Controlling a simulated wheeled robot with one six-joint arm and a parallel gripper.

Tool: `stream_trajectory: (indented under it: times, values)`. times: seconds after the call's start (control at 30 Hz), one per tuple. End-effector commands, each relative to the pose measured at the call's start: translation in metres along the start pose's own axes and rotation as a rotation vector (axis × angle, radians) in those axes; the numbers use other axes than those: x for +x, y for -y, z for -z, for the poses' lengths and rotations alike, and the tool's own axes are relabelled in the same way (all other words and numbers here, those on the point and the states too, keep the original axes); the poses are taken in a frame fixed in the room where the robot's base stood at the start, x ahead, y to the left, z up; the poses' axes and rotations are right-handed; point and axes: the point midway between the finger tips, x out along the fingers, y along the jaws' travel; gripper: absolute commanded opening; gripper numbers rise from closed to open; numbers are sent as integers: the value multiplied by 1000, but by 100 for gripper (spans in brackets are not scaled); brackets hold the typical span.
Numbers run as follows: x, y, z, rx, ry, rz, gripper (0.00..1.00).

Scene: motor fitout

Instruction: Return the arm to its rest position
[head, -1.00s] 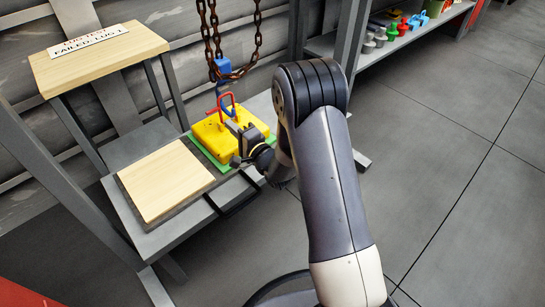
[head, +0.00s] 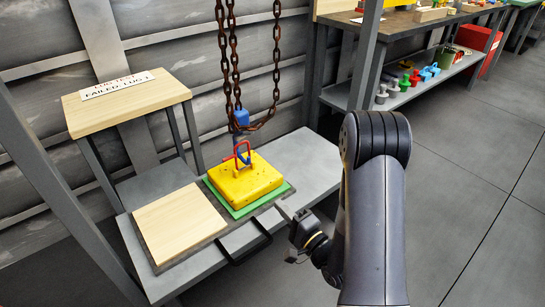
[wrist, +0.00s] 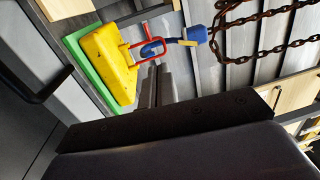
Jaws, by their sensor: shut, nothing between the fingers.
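My gripper (head: 299,222) is off the front edge of the grey bench in the head view, shut and empty. Its fingers (wrist: 157,84) also show in the wrist view, close together. My arm bends down from its dark elbow at the right of the head view. The yellow block (head: 245,180) sits on a green mat (head: 277,194), apart from my gripper. A red shackle (head: 241,150) stands on top of the block, by a blue hook (head: 239,121) under rusty chains (head: 233,60). The block, shackle and hook also show in the wrist view.
A wooden board (head: 180,222) lies on the bench left of the block. A black handle (head: 247,245) juts from the bench's front edge. A small wooden stand with a sign (head: 116,84) is at the left. Shelves with coloured parts (head: 410,80) stand behind. The floor at right is clear.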

Motion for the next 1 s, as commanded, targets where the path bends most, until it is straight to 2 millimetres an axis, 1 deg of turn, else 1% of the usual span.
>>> stream_trajectory:
  times: [0.27,0.37,0.43,0.57,1.0]
  values:
    - [1,0,0,0,0,0,0]
    - [7,-1,0,-1,2,1,0]
    - [14,-3,0,-2,4,1,0]
    - [36,-5,-2,-1,6,3,0]
    - [124,-18,-1,-2,3,2,0]
